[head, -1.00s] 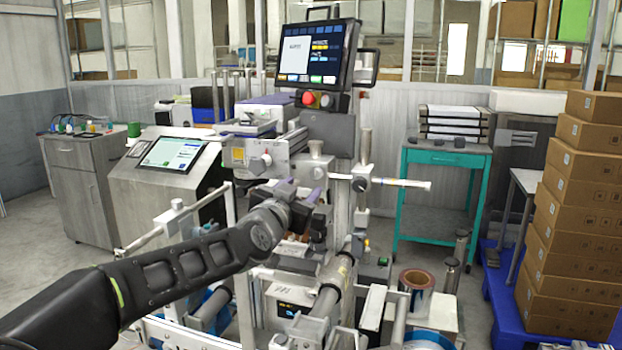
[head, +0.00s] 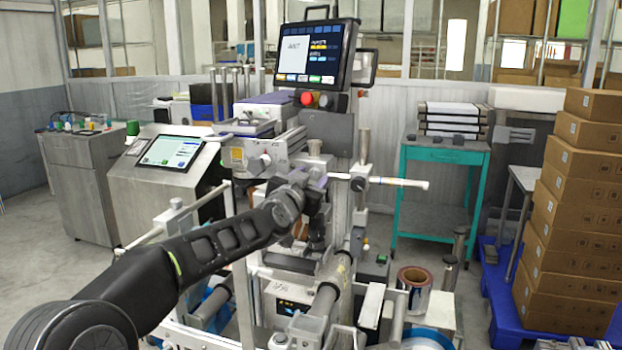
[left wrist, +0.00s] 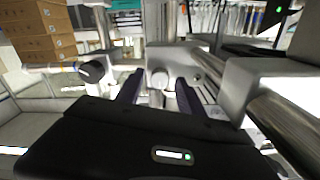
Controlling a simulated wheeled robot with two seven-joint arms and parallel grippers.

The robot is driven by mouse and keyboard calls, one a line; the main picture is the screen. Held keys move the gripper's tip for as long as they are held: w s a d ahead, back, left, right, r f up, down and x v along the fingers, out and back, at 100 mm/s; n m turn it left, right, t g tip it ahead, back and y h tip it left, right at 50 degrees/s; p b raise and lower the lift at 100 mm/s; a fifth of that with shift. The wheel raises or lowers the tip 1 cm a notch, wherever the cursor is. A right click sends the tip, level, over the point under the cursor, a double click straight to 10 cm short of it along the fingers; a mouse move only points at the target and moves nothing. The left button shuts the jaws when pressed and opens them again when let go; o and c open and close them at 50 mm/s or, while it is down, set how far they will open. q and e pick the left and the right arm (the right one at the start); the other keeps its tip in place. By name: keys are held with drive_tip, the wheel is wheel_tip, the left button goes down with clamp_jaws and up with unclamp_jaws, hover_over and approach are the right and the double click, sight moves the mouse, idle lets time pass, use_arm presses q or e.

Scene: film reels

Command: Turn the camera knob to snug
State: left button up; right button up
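A pale round knob (left wrist: 159,78) shows in the left wrist view between and beyond the two dark fingers of my left gripper (left wrist: 158,96). The fingers are apart, with a gap on both sides of the knob, and nothing is held. In the head view my left gripper (head: 312,178) is at the middle of the machine, just below a small silver knob (head: 315,147) that looks like the same one. The fingertips are hard to make out there. Whether the fingers reach alongside the knob I cannot tell. My right gripper is in neither view.
A black knob (head: 358,184) with a white rod (head: 400,183) is right of the gripper; the knob also shows in the left wrist view (left wrist: 92,72). A metal post (head: 365,146) stands close by. A monitor (head: 318,52) is above, rollers (head: 325,300) below.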

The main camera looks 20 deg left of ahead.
use_arm(q)
clamp_jaws()
drive_tip(key=shift+m, duration=0.4)
drive_tip(key=shift+r+m+p, duration=0.1)
drive_tip(key=shift+m+p, duration=0.8)
drive_tip(key=shift+m, duration=0.2)
drive_tip(key=shift+m+p, duration=0.4)
drive_tip(key=shift+m, duration=1.4)
drive_tip(key=shift+o, duration=0.8)
unclamp_jaws()
